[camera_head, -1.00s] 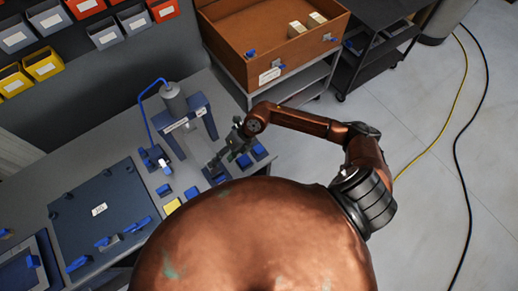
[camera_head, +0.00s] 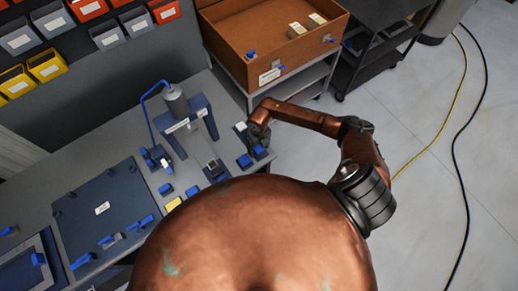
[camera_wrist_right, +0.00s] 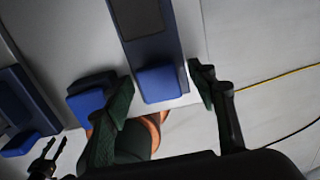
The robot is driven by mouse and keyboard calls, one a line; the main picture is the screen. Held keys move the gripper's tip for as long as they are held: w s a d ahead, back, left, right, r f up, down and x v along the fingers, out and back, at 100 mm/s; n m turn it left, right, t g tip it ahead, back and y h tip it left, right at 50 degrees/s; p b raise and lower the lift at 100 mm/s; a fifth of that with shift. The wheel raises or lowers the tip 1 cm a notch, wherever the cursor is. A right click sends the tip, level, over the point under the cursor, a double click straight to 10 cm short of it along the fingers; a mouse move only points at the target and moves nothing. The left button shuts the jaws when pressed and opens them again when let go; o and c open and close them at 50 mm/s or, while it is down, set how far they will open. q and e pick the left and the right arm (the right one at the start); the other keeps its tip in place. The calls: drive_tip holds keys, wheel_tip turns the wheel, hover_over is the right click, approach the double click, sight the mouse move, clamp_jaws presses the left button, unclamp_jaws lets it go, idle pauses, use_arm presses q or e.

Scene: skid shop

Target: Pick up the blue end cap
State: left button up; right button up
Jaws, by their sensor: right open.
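A blue end cap (camera_wrist_right: 160,83) sits at the near end of a dark blue rail (camera_wrist_right: 145,25) with a grey strip along its top. My right gripper (camera_wrist_right: 162,95) is open, with one dark green finger on each side of this cap in the wrist view. I cannot tell how high the fingers are above it. In the head view my right gripper (camera_head: 253,146) is over the right part of the bench, partly hiding the fixture, and the blue cap (camera_head: 260,153) shows beside it. My left gripper does not show clearly.
A second blue block (camera_wrist_right: 88,101) lies just left of the fingers. The grey bench (camera_head: 120,150) carries a blue press frame (camera_head: 188,122) and a dark board (camera_head: 100,215). A brown open box (camera_head: 262,55) stands behind. Open floor lies right.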

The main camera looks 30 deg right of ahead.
drive_tip(key=shift+f, duration=0.15)
drive_tip(key=shift+c, duration=0.2)
drive_tip(key=c, duration=1)
